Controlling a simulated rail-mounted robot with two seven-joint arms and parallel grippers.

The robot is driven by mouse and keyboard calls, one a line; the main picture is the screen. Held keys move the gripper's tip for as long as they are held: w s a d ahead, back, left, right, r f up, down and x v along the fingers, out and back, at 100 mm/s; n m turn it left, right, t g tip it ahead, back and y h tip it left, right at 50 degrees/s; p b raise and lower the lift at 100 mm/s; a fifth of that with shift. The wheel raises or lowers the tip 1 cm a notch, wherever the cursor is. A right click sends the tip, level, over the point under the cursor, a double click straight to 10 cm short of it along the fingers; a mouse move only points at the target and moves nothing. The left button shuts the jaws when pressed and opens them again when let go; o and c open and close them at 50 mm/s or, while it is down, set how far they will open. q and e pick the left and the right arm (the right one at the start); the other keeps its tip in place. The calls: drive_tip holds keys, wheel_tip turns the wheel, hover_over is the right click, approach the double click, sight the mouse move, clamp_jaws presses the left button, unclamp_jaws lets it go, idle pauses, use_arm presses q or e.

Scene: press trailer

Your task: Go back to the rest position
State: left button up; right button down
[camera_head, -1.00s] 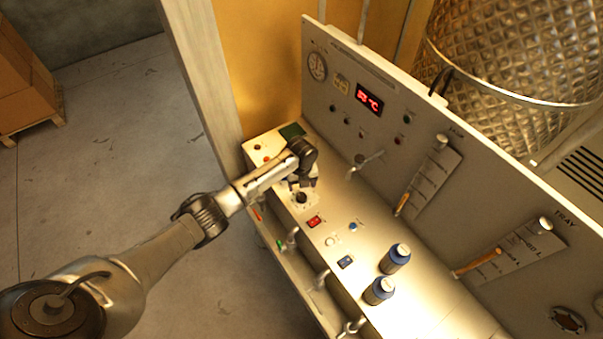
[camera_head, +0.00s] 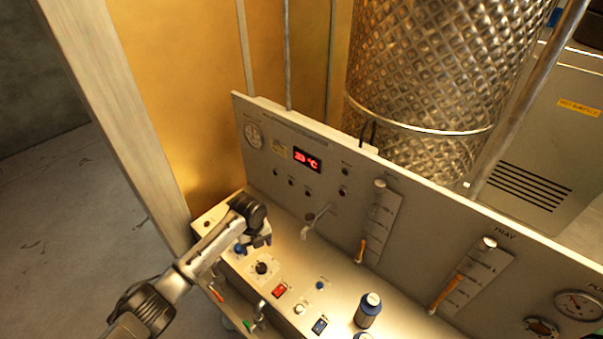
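My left arm comes in from the lower left, over the lit control console. My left gripper (camera_head: 255,243) is dark and hangs above the console top, just behind a black round knob (camera_head: 261,267) on a pale dial plate. It looks apart from the knob and I see nothing held in it. The fingers are small and dark, so their opening is unclear. My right gripper is not in view.
A quilted metal tank (camera_head: 430,75) stands behind. Bare floor lies left.

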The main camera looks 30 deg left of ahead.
use_arm(q)
drive_tip(key=w+d+r+n+t+y, duration=0.1)
drive_tip(key=w+d+r+n+t, duration=0.15)
drive_tip(key=r+n, duration=0.55)
drive_tip(key=w+d+r+n+t+y, duration=0.1)
drive_tip(key=w+d+r+n+t, duration=0.15)
drive_tip(key=r+n, duration=0.55)
drive_tip(key=s+d+r+n+t+p, duration=0.1)
drive_tip(key=s+d+r+n+t, duration=0.3)
drive_tip(key=s+n, duration=0.1)
drive_tip(key=s+d+n+h+p, duration=0.1)
drive_tip(key=s+d+p, duration=0.25)
drive_tip(key=s, duration=1.15)
drive_tip(key=s+f+g+p, duration=0.1)
drive_tip(key=s+f, duration=0.3)
drive_tip(key=s, duration=0.3)
drive_tip(key=s+d+f+n+g+p, duration=0.1)
drive_tip(key=s+f+g, duration=0.1)
drive_tip(key=s+f, duration=0.2)
drive_tip(key=s+f+g+h+p, duration=0.1)
drive_tip(key=s+f+g, duration=0.1)
drive_tip(key=s, duration=0.7)
drive_tip(key=shift+s+d+f+n+p, duration=0.2)
drive_tip(key=shift+s+f+n+p, duration=0.1)
drive_tip(key=shift+f, duration=0.6)
